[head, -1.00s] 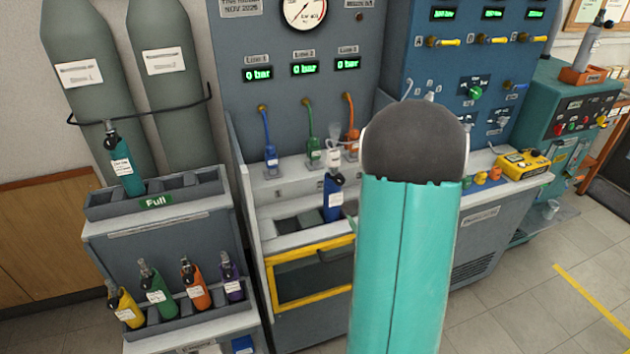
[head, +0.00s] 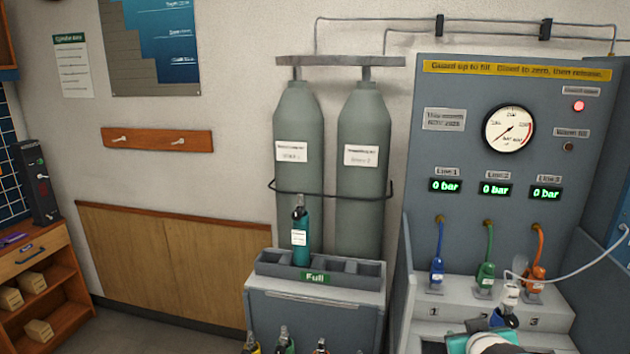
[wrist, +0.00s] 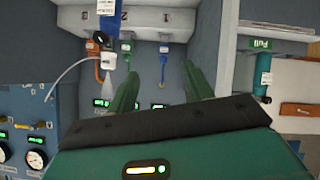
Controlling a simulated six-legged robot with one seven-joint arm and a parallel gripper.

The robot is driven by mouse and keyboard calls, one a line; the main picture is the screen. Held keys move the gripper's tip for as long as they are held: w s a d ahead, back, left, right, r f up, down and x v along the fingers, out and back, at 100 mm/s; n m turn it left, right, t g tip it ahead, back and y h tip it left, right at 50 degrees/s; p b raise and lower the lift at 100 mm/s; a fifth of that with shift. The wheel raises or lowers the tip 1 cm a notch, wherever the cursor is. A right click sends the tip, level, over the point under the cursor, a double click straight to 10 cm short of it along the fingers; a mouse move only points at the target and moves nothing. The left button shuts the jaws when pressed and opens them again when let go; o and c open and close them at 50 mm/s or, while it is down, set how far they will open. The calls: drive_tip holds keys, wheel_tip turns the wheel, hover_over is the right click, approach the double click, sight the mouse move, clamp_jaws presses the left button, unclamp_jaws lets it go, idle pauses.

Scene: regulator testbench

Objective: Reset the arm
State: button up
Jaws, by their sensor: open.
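My gripper (wrist: 161,88) shows in the wrist view with its two green fingers apart and nothing between them. That view is upside down; the fingers point toward the fill bench, with the blue line connector (wrist: 163,50) beyond them. In the head view only a teal and dark part of my arm shows at the bottom right edge, in front of the bench, and the fingertips cannot be made out there. A dark blue cylinder partly shows at the top of the wrist view (wrist: 107,27), apart from the fingers.
The fill panel (head: 462,115) has a gauge (head: 508,130) and displays reading 0 bar. Blue (head: 437,270), green (head: 486,273) and orange (head: 536,272) hoses hang below. A teal cylinder (head: 300,240) stands in the Full rack (head: 365,270). Shelves (head: 35,270) stand at left.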

drive_tip(key=s+a+r+g+y, duration=0.2)
drive_tip(key=s+a, duration=0.5)
drive_tip(key=a, duration=0.2)
drive_tip(key=s+a+r+g+y, duration=0.2)
drive_tip(key=s+a+g, duration=0.1)
drive_tip(key=s+a, duration=0.4)
drive_tip(key=shift+s+a+r+n, duration=0.2)
drive_tip(key=shift+a+r+n, duration=0.15)
drive_tip(key=shift+a, duration=0.6)
drive_tip(key=c, duration=0.3)
drive_tip(key=shift+d, duration=0.1)
